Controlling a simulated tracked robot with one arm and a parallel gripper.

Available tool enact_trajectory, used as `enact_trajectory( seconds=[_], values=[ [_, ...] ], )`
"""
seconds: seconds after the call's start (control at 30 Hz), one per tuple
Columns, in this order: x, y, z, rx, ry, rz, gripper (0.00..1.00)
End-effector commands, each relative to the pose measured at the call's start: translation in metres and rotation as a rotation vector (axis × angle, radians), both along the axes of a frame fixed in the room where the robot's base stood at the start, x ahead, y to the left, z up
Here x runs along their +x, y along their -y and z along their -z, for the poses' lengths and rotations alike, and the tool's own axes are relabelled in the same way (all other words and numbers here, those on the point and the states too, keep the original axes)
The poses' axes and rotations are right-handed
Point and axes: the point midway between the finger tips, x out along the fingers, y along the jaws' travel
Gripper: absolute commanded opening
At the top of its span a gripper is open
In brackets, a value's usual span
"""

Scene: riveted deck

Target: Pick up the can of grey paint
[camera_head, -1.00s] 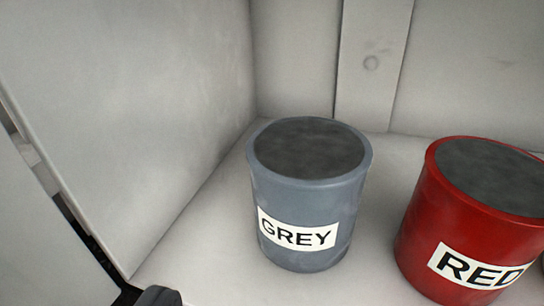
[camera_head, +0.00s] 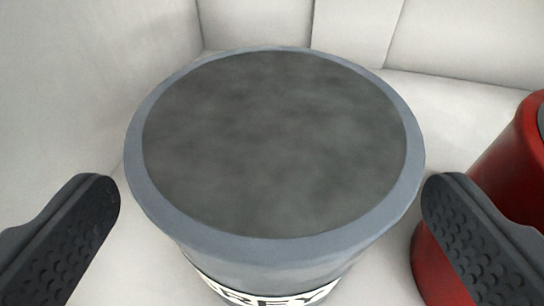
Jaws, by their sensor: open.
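The can of grey paint (camera_head: 275,145) stands upright and fills the middle of the view, with a blue-grey rim and a dark grey top. Its white label shows only in part at the bottom edge. My gripper (camera_head: 270,200) is open, with one dark, ridged finger on each side of the can. The left finger shows a small gap to the can, and the right fingertip appears very close to the can's side; I cannot tell if it touches. The can's lower part is out of frame.
A red can (camera_head: 500,190) stands to the right, partly behind my right finger and cut off by the frame edge. Pale walls (camera_head: 250,22) rise behind and to the left. A strip of light floor shows between the cans.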

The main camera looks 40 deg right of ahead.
Motion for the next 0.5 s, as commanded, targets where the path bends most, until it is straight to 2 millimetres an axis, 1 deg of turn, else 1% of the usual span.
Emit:
enact_trajectory(
  seconds=[0.1, 0.23, 0.33, 0.5],
  values=[
    [0.014, 0.014, 0.003, -0.004, 0.007, 0.003, 1.00],
    [0.024, 0.022, 0.007, -0.003, 0.004, 0.003, 1.00],
    [0.028, 0.024, 0.008, -0.002, 0.003, 0.002, 1.00],
    [0.028, 0.025, 0.007, -0.002, 0.002, 0.002, 1.00]
  ],
)
